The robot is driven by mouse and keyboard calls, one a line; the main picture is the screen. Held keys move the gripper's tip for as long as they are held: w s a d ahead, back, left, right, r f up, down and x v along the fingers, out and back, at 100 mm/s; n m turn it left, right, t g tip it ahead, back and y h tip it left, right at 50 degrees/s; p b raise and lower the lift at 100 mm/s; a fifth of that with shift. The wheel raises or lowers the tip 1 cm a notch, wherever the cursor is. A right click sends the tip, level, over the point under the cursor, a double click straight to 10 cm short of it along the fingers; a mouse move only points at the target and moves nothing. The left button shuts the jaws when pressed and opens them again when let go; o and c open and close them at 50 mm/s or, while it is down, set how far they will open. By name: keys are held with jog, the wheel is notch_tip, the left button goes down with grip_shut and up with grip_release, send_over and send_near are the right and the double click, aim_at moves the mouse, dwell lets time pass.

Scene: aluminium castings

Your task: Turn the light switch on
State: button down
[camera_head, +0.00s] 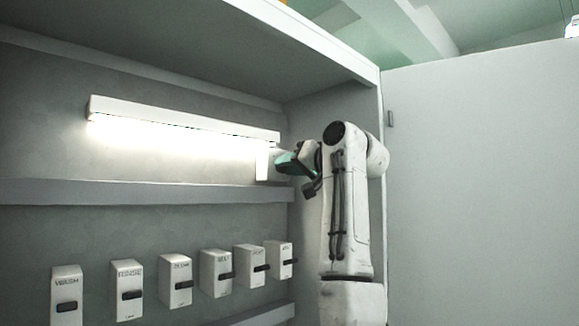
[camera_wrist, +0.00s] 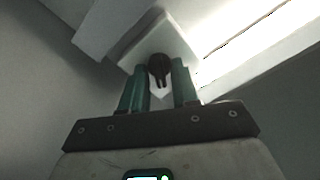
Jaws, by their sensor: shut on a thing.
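A white switch box (camera_head: 262,163) is on the back wall in the head view, just below the right end of a lit lamp bar (camera_head: 185,118). In the wrist view the box (camera_wrist: 183,45) shows as a white plate with a round dark knob (camera_wrist: 159,68) on it. My gripper (camera_head: 284,163) reaches the box from the right. Its green fingers (camera_wrist: 160,80) stand on both sides of the dark knob and are shut on it. The lamp bar glows brightly along its lower side. The knob's far side is hidden.
A shelf hangs above the lamp. A pale panel (camera_head: 480,180) stands to the right of my arm.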

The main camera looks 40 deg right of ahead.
jog(key=c, duration=1.2)
grip_release()
jog(key=shift+s+d+b, duration=0.15)
jog(key=shift+s+b, duration=1.05)
jog(key=shift+s, duration=1.5)
jog(key=shift+s+d+b, duration=0.1)
jog(key=shift+s+b, duration=1.1)
jog(key=shift+s, duration=1.5)
jog(key=shift+f, duration=0.1)
